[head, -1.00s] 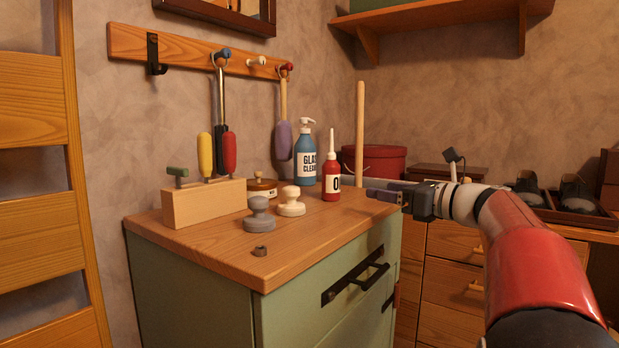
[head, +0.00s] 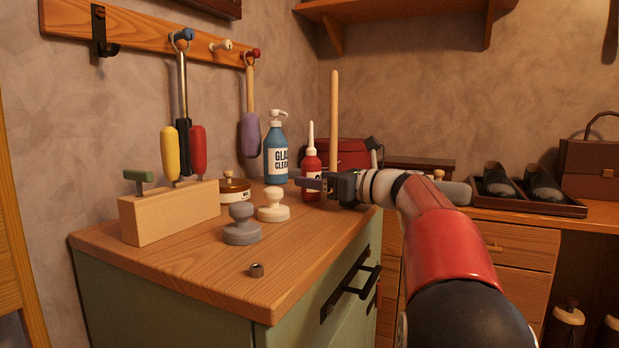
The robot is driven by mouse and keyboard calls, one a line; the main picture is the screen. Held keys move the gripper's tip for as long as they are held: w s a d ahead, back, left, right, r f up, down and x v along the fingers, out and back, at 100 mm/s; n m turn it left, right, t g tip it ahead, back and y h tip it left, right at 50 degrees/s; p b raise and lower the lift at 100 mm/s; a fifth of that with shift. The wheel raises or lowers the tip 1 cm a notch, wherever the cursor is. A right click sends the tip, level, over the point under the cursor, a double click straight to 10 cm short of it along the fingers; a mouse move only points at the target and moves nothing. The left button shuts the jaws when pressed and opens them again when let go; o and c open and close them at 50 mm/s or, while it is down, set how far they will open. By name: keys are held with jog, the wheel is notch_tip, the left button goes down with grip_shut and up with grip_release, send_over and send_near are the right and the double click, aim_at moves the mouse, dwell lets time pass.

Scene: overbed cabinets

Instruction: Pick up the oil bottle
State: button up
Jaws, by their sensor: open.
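The oil bottle (head: 311,162) is a small red bottle with a white label and a thin pale nozzle. It stands upright near the back right of the wooden cabinet top (head: 190,262). My gripper (head: 312,184) is open and reaches in from the right, with its fingers in front of the lower part of the bottle in the picture. The fingers hide part of the label and the base. I cannot tell whether they are around the bottle or only in front of it.
A blue glass cleaner bottle (head: 276,150) stands just left of the oil bottle. A white stamp (head: 273,206), a grey stamp (head: 241,226), a tin (head: 235,192) and a wooden tool block (head: 170,210) stand further left. A wooden rod (head: 334,115) rises behind. The front cabinet top is mostly clear.

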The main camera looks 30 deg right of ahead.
aim_at(303, 174)
jog(key=x, duration=0.4)
jog(key=shift+w+d+r, duration=0.1)
jog(key=shift+w+d, duration=0.05)
jog(key=shift+w, duration=0.25)
jog(key=shift+c, duration=0.3)
jog(key=c, duration=1.3)
jog(key=shift+r, duration=0.15)
notch_tip(303, 174, up, 20)
jog(key=p, duration=0.9)
jog(key=shift+p, duration=0.35)
